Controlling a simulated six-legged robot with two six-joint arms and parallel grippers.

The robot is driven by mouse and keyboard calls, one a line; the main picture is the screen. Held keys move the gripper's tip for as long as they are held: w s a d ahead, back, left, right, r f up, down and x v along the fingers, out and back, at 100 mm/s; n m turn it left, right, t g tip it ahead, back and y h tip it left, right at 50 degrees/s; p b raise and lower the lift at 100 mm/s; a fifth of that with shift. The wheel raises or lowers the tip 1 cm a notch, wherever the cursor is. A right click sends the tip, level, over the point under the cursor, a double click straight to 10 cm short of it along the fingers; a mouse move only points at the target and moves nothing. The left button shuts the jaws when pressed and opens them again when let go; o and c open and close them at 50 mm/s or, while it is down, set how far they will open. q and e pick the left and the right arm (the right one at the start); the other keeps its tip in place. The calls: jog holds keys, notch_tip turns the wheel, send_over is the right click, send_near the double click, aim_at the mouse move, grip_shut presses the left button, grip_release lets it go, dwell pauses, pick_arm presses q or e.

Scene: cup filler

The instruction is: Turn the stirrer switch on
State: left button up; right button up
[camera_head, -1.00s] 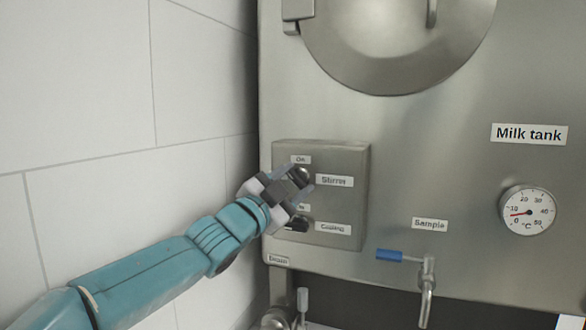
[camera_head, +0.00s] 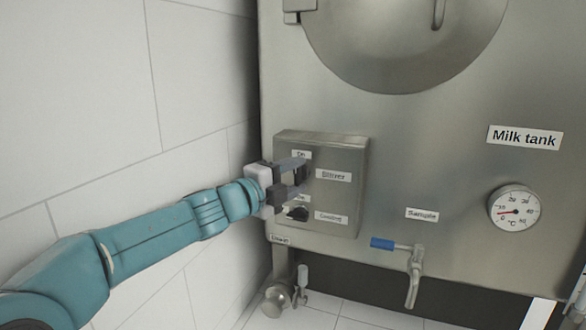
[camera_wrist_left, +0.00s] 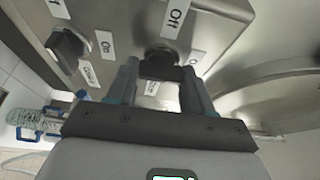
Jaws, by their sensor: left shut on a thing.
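The grey control box (camera_head: 345,147) on the tank front carries the black stirrer switch (camera_head: 302,174), beside its "Stirrer" label (camera_head: 334,175). An "On" label (camera_head: 301,154) sits above the switch. My left gripper (camera_head: 299,176) is at the switch, one finger above and one below, shut on it. In the left wrist view the switch (camera_wrist_left: 160,58) sits at the fingertips (camera_wrist_left: 162,75), near an "Off" label (camera_wrist_left: 177,16). The fingers partly cover the switch, so I cannot tell its exact setting. My right gripper is not in view.
The cooling switch (camera_head: 298,213) is just below my left gripper and also shows in the wrist view (camera_wrist_left: 68,46). A blue-handled sample tap (camera_head: 383,243) and a thermometer dial (camera_head: 514,210) are to the right. The tiled wall (camera_head: 200,90) is close on the left.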

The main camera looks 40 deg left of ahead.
pick_arm(q)
jog(key=shift+m, duration=0.3)
jog(key=o, duration=1)
jog(key=shift+o, duration=0.2)
jog(key=shift+d, duration=0.1)
jog(key=s+a+b, duration=0.1)
jog(key=s+a, duration=0.1)
jog(key=s, duration=1)
jog(key=shift+b, duration=0.4)
jog(key=shift+w, duration=0.1)
jog(key=shift+s+d, duration=0.15)
jog(key=shift+s, duration=0.05)
